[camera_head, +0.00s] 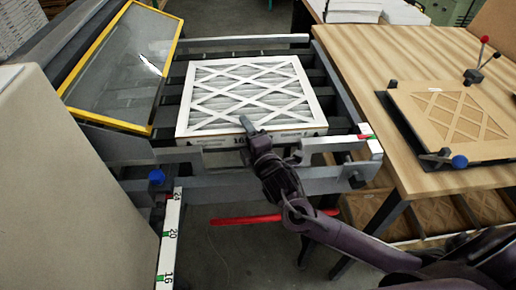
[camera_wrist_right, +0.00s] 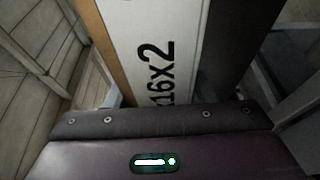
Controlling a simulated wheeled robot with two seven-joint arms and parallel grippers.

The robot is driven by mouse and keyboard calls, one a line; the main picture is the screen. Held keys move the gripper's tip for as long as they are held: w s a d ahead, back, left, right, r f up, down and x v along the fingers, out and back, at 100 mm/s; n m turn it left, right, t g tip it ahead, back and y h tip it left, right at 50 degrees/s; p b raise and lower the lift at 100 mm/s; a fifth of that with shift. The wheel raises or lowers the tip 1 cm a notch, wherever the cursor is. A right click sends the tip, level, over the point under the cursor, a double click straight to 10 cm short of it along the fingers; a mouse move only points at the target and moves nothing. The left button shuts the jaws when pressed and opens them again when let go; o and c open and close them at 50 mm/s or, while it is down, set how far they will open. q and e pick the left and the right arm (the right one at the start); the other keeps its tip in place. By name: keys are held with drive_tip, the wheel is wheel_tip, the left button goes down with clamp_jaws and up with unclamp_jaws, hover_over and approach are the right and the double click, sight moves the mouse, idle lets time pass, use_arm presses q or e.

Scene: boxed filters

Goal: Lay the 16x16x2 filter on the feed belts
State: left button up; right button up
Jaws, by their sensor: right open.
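The white-framed filter (camera_head: 250,97) with a criss-cross face lies flat on the feed belts (camera_head: 318,76) in the head view. Its near edge carries printed lettering, partly hidden behind my right gripper. In the right wrist view the filter's edge (camera_wrist_right: 152,40) shows close up, with "16x2" readable. My right gripper (camera_head: 248,127) is open at the middle of the filter's near edge, with a fingertip overlapping the top of that edge. I cannot tell whether it touches the filter. My left gripper is not in view.
A yellow-framed clear guard (camera_head: 120,70) stands tilted left of the belts. A wooden table (camera_head: 400,60) on the right bears a brown filter-like panel (camera_head: 447,115) in a clamp fixture. A red bar (camera_head: 270,218) and a numbered scale (camera_head: 169,240) are in front.

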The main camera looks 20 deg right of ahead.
drive_tip(key=s+b, duration=0.1)
drive_tip(key=s, duration=0.8)
drive_tip(key=shift+s+d+r+b, duration=0.25)
drive_tip(key=shift+s+d+b, duration=0.1)
drive_tip(key=shift+s, duration=0.05)
